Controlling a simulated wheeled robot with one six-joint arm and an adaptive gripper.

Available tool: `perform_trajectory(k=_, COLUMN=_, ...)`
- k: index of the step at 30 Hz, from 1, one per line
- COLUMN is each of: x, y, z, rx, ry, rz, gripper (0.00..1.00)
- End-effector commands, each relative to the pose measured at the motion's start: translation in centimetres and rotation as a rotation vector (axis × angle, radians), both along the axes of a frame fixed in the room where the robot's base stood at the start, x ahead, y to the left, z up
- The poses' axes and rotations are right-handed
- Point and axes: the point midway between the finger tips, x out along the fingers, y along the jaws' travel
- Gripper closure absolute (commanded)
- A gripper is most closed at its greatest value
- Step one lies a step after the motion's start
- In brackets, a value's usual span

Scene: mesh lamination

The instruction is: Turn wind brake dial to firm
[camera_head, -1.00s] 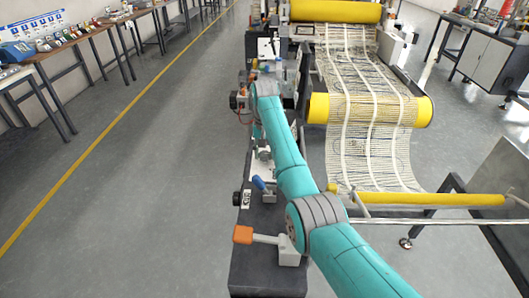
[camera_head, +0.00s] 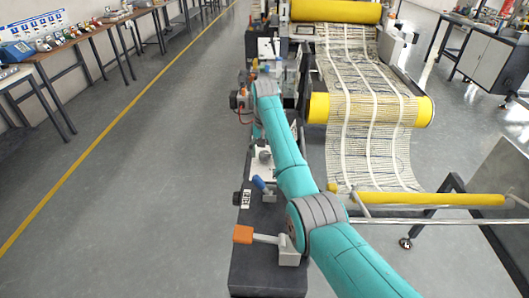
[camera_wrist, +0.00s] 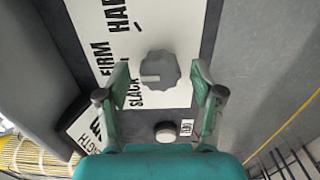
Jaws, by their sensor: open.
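The wind brake dial is a grey scalloped knob (camera_wrist: 161,70) on a white panel (camera_wrist: 152,28) in the wrist view. The panel carries the words SLACK, FIRM and HARD. A pale pointer mark on the knob faces left, close to the SLACK lettering. My gripper (camera_wrist: 160,78) is open, with one green finger on each side of the knob. Gaps show between the fingers and the knob, and I cannot tell how deep the fingertips reach. In the head view my arm extends forward along the machine's left side, and the dial cannot be made out.
A round pale button (camera_wrist: 168,132) sits below the dial. An orange-handled lever (camera_head: 243,234) and a blue-handled lever (camera_head: 259,184) stand along the machine's near side. Yellow rollers (camera_head: 430,199) carry mesh (camera_head: 372,140) at right. The floor (camera_head: 150,150) at left is clear.

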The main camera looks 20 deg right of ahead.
Motion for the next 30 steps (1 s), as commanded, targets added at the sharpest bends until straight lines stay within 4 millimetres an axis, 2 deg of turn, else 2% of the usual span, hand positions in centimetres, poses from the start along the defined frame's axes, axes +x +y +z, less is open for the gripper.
perform_trajectory(k=15, x=0.1, y=0.0, z=6.6, rx=0.000, ry=-0.001, rz=0.000, gripper=0.34)
perform_trajectory(k=20, x=0.0, y=0.0, z=7.4, rx=0.000, ry=-0.001, rz=0.000, gripper=0.34)
perform_trajectory(k=30, x=0.0, y=0.0, z=7.4, rx=0.000, ry=0.000, rz=0.000, gripper=0.34)
